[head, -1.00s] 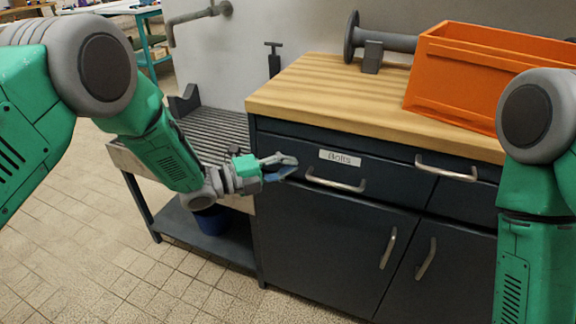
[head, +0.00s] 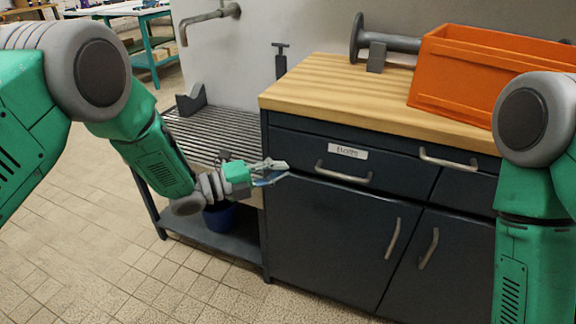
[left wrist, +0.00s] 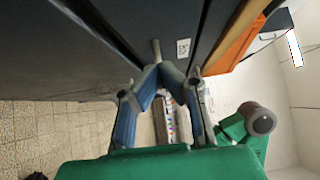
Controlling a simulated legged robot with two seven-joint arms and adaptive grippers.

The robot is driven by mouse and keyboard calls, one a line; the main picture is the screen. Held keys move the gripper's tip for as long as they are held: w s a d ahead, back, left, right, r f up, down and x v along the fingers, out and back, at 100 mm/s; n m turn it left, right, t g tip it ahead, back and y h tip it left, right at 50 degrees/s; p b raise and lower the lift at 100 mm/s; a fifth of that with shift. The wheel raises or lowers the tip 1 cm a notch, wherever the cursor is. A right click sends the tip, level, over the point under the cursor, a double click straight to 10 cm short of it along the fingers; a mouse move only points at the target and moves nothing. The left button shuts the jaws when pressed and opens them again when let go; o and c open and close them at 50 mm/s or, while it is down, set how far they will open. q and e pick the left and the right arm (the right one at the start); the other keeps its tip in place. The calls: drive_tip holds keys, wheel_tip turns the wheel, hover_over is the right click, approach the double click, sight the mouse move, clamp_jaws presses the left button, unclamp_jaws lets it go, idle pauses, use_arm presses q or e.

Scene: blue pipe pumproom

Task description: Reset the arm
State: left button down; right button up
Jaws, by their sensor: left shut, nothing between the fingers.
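My left gripper (head: 279,171) is shut and empty in the head view. It is in front of the left end of the drawer labelled Bolts (head: 310,149), left of that drawer's handle (head: 343,173). In the left wrist view my left gripper (left wrist: 160,70) shows its blue-padded fingers meeting at the tips, close to the dark cabinet front (left wrist: 112,20). My left arm reaches in from the left and bends down towards the cabinet. My right arm hangs at the right edge of the head view; its gripper is out of the picture.
The cabinet has a wooden top (head: 330,90) with an orange crate (head: 480,75) and a grey flanged pipe (head: 390,42). A slatted bench (head: 215,130) stands left of it, with a blue bucket (head: 219,216) below. Tiled floor (head: 90,240) is open at the lower left.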

use_arm(q)
drive_tip(key=p+v, duration=0.2)
drive_tip(key=v, duration=0.5)
drive_tip(key=s+a+f+n+y+p, duration=0.2)
drive_tip(key=s+a+f+n+y, duration=0.2)
drive_tip(key=s+f+n+y, duration=0.45)
drive_tip(key=s+a+f+n+y+p, duration=0.4)
drive_tip(key=s+n, duration=0.3)
drive_tip(key=n, duration=0.4)
drive_tip(key=s+a+n+g+y, duration=0.1)
drive_tip(key=s+a+n+g, duration=0.1)
drive_tip(key=s, duration=0.5)
drive_tip(key=s+a+n+g+y+p, duration=0.1)
drive_tip(key=s+a+n+g, duration=0.1)
drive_tip(key=s+n, duration=0.3)
drive_tip(key=s+a+n+g+y, duration=0.1)
drive_tip(key=s+a+n+g, duration=0.2)
drive_tip(key=s, duration=0.6)
drive_tip(key=shift+s+f+g, duration=0.2)
drive_tip(key=shift+f+g, duration=0.1)
drive_tip(key=shift+f, duration=0.15)
drive_tip(key=shift+n+y, duration=0.25)
drive_tip(key=shift+a, duration=0.15)
